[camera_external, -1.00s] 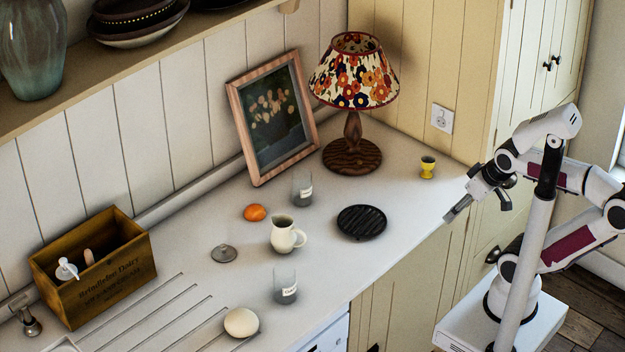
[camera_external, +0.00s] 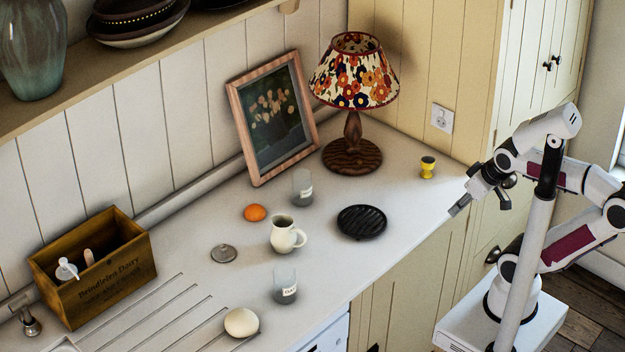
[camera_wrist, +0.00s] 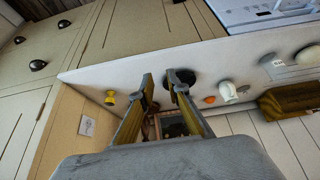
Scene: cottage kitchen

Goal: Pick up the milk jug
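The milk jug (camera_external: 286,236) is a small cream pitcher standing upright in the middle of the counter, its handle toward the right in the outside view. It also shows in the wrist view (camera_wrist: 228,91), right of my fingers. My gripper (camera_external: 480,206) is off the counter's right edge, well apart from the jug. In the wrist view its two fingers (camera_wrist: 163,84) are spread with a gap between them and hold nothing.
Near the jug are an orange (camera_external: 255,212), a metal lid (camera_external: 223,253), two glass jars (camera_external: 303,188) (camera_external: 285,287) and a black ridged disc (camera_external: 362,222).

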